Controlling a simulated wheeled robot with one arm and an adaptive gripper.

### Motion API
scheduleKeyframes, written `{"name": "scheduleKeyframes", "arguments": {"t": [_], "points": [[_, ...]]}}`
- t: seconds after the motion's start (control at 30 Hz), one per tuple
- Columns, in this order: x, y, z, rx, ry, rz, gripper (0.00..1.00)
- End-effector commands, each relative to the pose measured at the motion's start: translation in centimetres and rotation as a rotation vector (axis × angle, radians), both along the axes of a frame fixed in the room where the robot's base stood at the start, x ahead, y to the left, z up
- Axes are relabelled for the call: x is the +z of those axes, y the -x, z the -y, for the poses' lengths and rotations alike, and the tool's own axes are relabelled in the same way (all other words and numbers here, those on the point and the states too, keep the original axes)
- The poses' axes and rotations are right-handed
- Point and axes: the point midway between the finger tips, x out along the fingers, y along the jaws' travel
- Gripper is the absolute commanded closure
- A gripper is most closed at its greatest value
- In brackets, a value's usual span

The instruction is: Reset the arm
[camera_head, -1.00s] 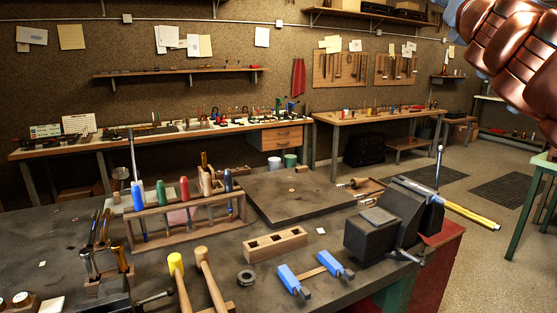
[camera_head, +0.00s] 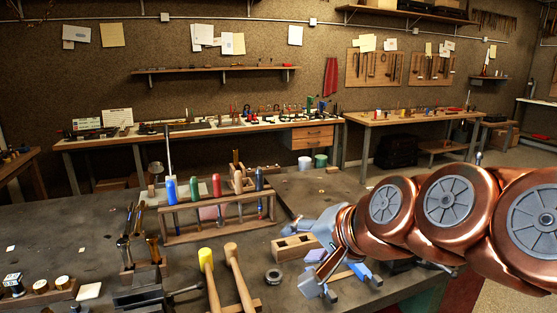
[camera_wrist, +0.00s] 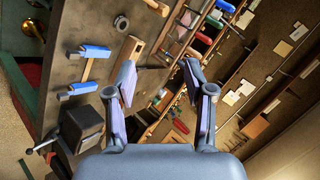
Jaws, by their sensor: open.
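My copper-coloured arm reaches in from the right of the head view, over the right part of the dark workbench (camera_head: 100,226). My gripper (camera_head: 318,270) hangs above the bench near the wooden block with square holes (camera_head: 296,247) and the blue clamp (camera_head: 361,272), which my arm partly hides. In the wrist view my gripper (camera_wrist: 160,85) has its two fingers spread wide with nothing between them. Beyond the fingers the wrist view shows the bench, with the blue clamp (camera_wrist: 95,51) to the left and the wooden block (camera_wrist: 130,50) near the left finger.
A wooden rack (camera_head: 215,229) holds screwdrivers with blue, green and red handles. Two mallets (camera_head: 235,268) and a dark ring (camera_head: 273,276) lie in front. A dark vise (camera_wrist: 80,130) stands at the bench's right end. The bench's left middle is fairly clear.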

Motion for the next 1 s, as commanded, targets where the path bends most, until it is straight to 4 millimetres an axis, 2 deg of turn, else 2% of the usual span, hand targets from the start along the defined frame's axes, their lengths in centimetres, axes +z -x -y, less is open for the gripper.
{"name": "scheduleKeyframes", "arguments": {"t": [0.03,0.1,0.2,0.3,0.4,0.5,0.63,0.77,1.0], "points": [[-2.6,1.4,0.7,0.040,0.084,-0.048,0.47],[-6.3,3.6,1.9,0.105,0.195,-0.121,0.47],[-10.7,7.1,4.1,0.199,0.342,-0.230,0.47],[-14.6,11.2,6.7,0.298,0.467,-0.354,0.47],[-17.4,15.2,9.2,0.391,0.564,-0.474,0.47],[-19.1,18.8,11.4,0.471,0.628,-0.582,0.47],[-20.1,21.9,13.1,0.537,0.670,-0.675,0.47],[-20.4,22.9,13.8,0.562,0.684,-0.708,0.47],[-20.4,23.0,13.8,0.564,0.684,-0.708,0.47]]}}
